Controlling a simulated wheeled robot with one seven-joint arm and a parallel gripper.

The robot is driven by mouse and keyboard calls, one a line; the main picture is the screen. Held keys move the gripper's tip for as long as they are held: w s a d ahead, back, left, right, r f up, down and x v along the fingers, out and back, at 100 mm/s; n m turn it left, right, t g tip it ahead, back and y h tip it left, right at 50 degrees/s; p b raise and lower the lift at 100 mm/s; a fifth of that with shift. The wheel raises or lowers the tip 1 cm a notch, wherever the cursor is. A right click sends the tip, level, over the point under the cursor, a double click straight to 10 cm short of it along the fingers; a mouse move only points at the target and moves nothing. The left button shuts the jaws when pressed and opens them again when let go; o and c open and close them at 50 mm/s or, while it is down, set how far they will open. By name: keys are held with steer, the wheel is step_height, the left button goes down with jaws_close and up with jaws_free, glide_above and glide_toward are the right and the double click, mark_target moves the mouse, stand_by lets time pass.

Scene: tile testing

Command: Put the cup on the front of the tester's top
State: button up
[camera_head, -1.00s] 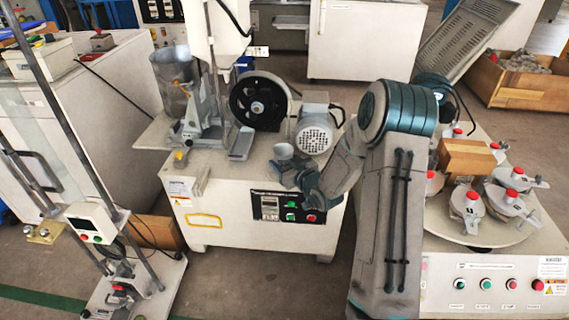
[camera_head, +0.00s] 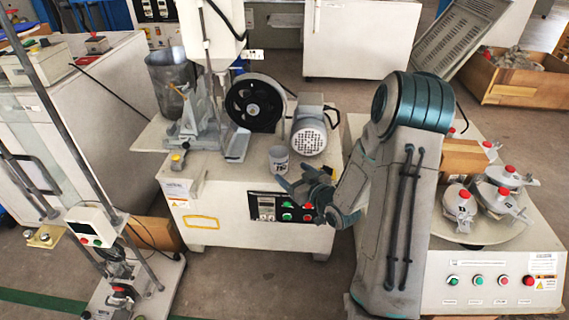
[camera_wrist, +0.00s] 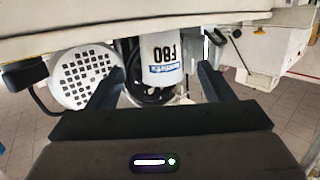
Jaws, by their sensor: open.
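The small whitish cup (camera_head: 279,160), with dark print on its side, stands upright on the front part of the tester's top (camera_head: 225,180), above the control panel. My gripper (camera_head: 296,178) is open and empty, just right of and in front of the cup, apart from it. In the wrist view, which looks upside down, the cup (camera_wrist: 162,62) shows between and beyond the two spread fingers, with its print inverted.
The motor (camera_head: 308,135) stands behind and right of the cup, with the black wheel (camera_head: 256,100) behind. A metal fixture (camera_head: 203,110) and a grey container (camera_head: 172,85) are left. A round turntable machine (camera_head: 460,230) is at right.

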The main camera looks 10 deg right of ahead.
steer(key=s+a+r+m+g+h, duration=0.1)
steer(key=s+r+g, duration=0.3)
steer(key=s, duration=0.5)
steer(key=s+a+r+m+g+h, duration=0.1)
steer(key=s+g, duration=0.4)
steer(key=s, duration=0.5)
steer(key=s+a+r+m+g+h, duration=0.2)
steer(key=s+r+g, duration=0.3)
steer(key=s, duration=0.4)
steer(key=shift+s+a+r+h+p, duration=0.3)
steer(key=shift+s+a+r+h, duration=0.1)
steer(key=shift+r+h, duration=0.45)
step_height(320, 180, up, 39)
steer(key=t+p, duration=0.1)
steer(key=p, duration=3.4)
steer(key=shift+d+f+t+p, duration=0.2)
steer(key=shift+t+p, duration=0.1)
steer(key=shift+p, duration=0.1)
